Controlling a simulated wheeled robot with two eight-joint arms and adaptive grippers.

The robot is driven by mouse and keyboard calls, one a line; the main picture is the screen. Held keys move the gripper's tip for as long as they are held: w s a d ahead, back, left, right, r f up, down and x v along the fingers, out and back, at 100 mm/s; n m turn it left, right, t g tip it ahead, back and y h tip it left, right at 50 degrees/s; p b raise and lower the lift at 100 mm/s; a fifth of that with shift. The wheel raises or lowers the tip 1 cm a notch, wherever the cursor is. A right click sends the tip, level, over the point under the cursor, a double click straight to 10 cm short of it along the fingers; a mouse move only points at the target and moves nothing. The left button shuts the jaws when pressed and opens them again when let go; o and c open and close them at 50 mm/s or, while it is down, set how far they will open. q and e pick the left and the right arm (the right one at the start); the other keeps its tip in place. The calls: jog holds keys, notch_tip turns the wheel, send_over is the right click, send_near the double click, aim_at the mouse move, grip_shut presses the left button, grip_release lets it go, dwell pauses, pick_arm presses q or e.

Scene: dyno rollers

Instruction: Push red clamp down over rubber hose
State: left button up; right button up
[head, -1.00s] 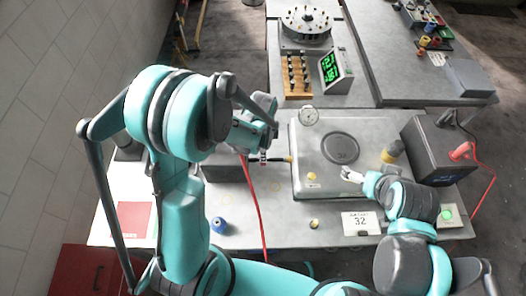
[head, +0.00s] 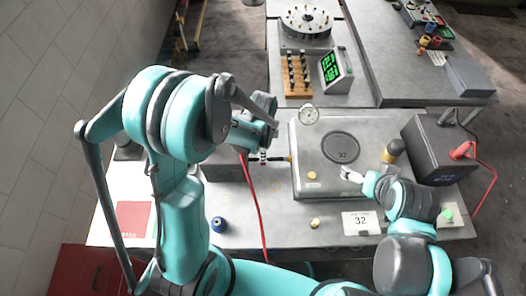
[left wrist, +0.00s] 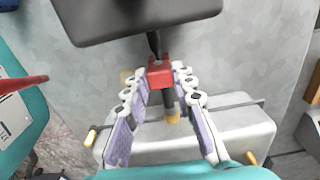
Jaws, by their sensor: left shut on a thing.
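The red clamp (left wrist: 160,74) sits between the fingertips of my left gripper (left wrist: 161,88) in the left wrist view, and the gripper is shut on it. A short black rubber hose (left wrist: 168,98) runs from the clamp toward a brass-coloured fitting (left wrist: 172,117) on the silver case (left wrist: 235,130). In the head view my left arm covers most of the clamp and hose. The silver case (head: 310,185) also shows there. My right gripper (head: 351,175) is over the case's right part, and its finger opening is too small to judge.
A dark box (head: 225,170) stands left of the case, and a red cable (head: 254,205) runs down beside it. A dark battery-like box (head: 432,150) with a red terminal stands at the right.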

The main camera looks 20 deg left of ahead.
pick_arm(q)
jog(key=shift+f, duration=0.1)
grip_shut()
jog(key=o, duration=1.1)
grip_release()
notch_tip(320, 180, up, 12)
